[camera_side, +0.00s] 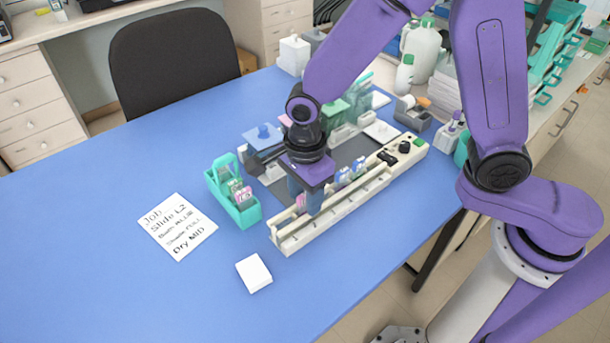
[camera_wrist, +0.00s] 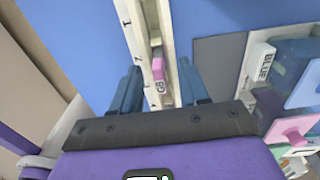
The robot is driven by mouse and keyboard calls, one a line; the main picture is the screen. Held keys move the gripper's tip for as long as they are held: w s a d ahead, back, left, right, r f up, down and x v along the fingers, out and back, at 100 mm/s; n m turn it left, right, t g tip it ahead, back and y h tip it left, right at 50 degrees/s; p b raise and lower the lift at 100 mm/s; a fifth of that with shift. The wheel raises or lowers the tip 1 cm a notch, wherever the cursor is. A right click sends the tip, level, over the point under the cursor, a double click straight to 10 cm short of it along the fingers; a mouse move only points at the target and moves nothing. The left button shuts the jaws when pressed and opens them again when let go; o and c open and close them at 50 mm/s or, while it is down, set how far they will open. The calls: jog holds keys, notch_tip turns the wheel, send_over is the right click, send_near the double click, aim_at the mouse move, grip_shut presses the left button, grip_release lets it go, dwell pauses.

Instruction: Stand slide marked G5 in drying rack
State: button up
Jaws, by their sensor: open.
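The slide with a pink end (camera_wrist: 157,66) is in a slot of the long cream drying rack (camera_wrist: 139,36); its label seems to read G5. In the side view, the pink end (camera_side: 300,202) shows beside my fingers. My gripper (camera_wrist: 158,72) is open, with one blue finger on each side of the slide and gaps between. In the side view my gripper (camera_side: 306,200) points down at the near-left part of the rack (camera_side: 289,241). The slide's lower part is hidden.
Blue-ended slides (camera_side: 343,177) stand farther along the rack. A teal carrier (camera_side: 244,216) holds several slides to the left. A job card (camera_side: 178,226) naming slide L2 and a white block (camera_side: 254,273) lie on the table. A blue bath (camera_side: 263,136) is behind. The left table is clear.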

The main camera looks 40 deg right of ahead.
notch_tip(320, 180, up, 17)
jog(key=shift+r, duration=0.15)
dwell(0.4)
dwell(0.3)
jog(key=s+d+f+n, duration=0.3)
jog(key=s+d+n, duration=0.6)
jog(key=n, duration=0.6)
jog(key=s+d+f+n, duration=0.4)
jog(key=s+d+n, duration=0.5)
jog(key=n, duration=0.6)
jog(key=shift+d+f+n, duration=0.3)
jog(key=shift+d, duration=0.05)
